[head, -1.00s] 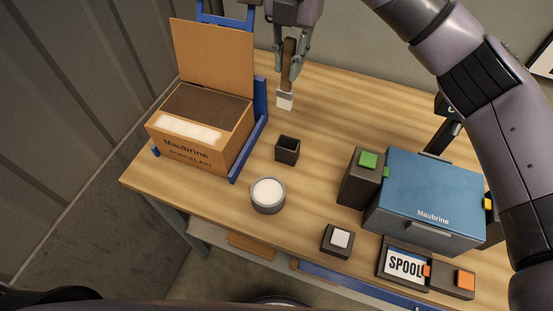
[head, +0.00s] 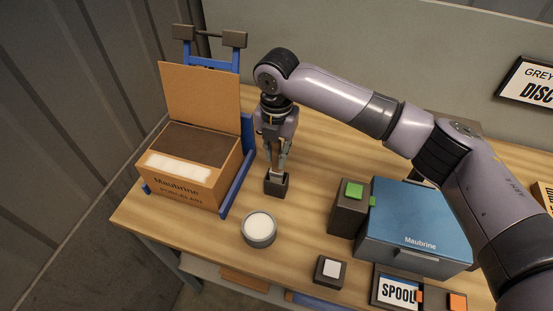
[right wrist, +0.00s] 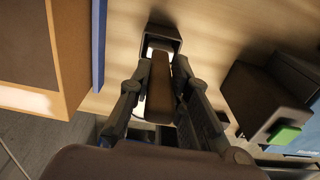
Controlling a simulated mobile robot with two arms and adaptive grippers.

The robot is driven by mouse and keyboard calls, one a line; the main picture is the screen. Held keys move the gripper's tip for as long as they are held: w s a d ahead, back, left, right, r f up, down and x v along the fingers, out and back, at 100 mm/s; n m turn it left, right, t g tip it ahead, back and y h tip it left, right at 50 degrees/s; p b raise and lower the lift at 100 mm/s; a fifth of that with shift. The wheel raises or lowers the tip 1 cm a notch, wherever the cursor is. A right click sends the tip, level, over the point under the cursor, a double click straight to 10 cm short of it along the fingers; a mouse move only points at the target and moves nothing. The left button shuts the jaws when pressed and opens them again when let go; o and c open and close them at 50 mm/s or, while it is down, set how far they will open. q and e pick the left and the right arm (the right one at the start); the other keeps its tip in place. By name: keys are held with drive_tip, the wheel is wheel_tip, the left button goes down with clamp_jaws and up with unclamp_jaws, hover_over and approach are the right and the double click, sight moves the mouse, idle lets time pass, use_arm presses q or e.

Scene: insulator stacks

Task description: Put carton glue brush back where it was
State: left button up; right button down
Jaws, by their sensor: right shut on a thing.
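The glue brush (right wrist: 159,85) has a brown handle and a pale bristle end. My right gripper (head: 276,160) is shut on its handle and holds it upright. The bristle end is down at the small dark square holder (head: 276,185), which also shows in the right wrist view (right wrist: 162,32). The bristles appear to be inside the holder's opening; how deep I cannot tell. The carton (head: 185,185) stands open at the left, with a white glue patch on its front flap. A round pot (head: 259,229) of white glue stands in front of the holder. My left gripper is not in view.
A blue Maubrine box (head: 418,222) stands at the right, beside a dark block with a green button (head: 354,190). A small block with a white button (head: 330,270) and a SPOOL sign (head: 397,291) are at the front edge. A blue frame (head: 236,185) borders the carton.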

sight(276, 171)
wheel_tip(276, 171, down, 3)
drive_tip(key=shift+r+p, duration=0.2)
drive_tip(key=shift+p, duration=0.1)
drive_tip(key=shift+f, duration=0.55)
drive_tip(key=c, duration=1.5)
unclamp_jaws()
wheel_tip(276, 171, up, 12)
drive_tip(key=shift+r+b, duration=0.15)
drive_tip(key=shift+b, duration=1.1)
drive_tip(key=shift+s, duration=0.1)
